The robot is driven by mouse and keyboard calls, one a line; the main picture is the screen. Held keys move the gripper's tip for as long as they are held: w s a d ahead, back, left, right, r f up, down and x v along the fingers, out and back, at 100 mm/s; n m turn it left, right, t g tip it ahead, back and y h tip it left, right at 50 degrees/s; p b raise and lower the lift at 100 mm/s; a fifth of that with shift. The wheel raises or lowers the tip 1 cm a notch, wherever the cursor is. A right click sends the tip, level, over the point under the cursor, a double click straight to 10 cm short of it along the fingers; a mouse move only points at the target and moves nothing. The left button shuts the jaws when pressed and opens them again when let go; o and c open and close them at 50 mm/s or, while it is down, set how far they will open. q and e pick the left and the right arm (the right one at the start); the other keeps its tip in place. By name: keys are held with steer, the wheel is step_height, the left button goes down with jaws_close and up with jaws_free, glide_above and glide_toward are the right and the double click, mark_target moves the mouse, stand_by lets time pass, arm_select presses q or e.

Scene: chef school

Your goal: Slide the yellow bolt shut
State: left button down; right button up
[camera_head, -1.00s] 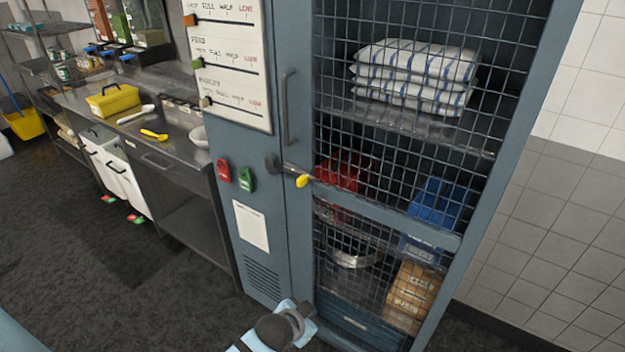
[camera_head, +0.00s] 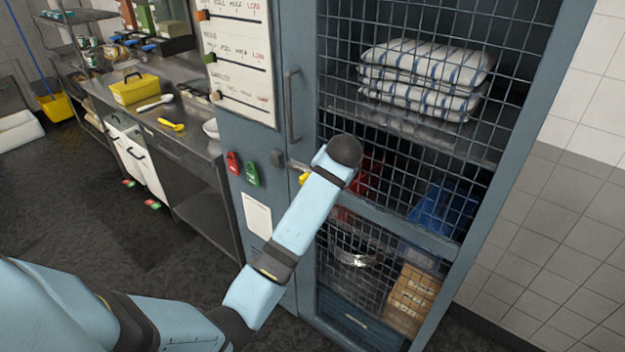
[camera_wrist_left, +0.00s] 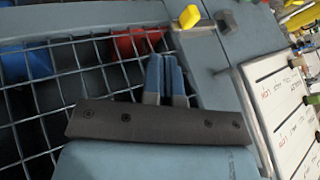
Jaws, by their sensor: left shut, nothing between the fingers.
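The bolt's yellow knob (camera_head: 304,178) sits on a grey rod at the left edge of the mesh door (camera_head: 470,160), partly hidden by my left arm. In the left wrist view the yellow knob (camera_wrist_left: 189,17) is near the top, with the rod and a dark catch block (camera_wrist_left: 227,21) to its right. My left gripper (camera_wrist_left: 164,64) is shut and empty in front of the mesh, apart from the knob, which lies above and to the right of its fingertips. In the head view its fingers are hidden behind my wrist. I cannot tell whether the rod enters the catch.
A vertical handle (camera_head: 292,105) and a white chart (camera_head: 240,60) are left of the mesh door. A steel counter (camera_head: 190,120) stands further left. Towels and boxes are behind the mesh.

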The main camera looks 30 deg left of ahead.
steer(key=shift+a, duration=0.1)
arm_select(q)
steer(key=w+a+f+p, duration=0.3)
steer(key=w+a+f, duration=0.1)
steer(key=a+f, duration=0.4)
steer(key=shift+w+a, duration=0.2)
arm_select(e)
step_height(320, 180, up, 2)
steer(key=shift+r+m, duration=0.1)
steer(key=shift+m, duration=0.3)
arm_select(q)
steer(key=shift+w+f, duration=0.1)
arm_select(e)
steer(key=shift+d, duration=0.2)
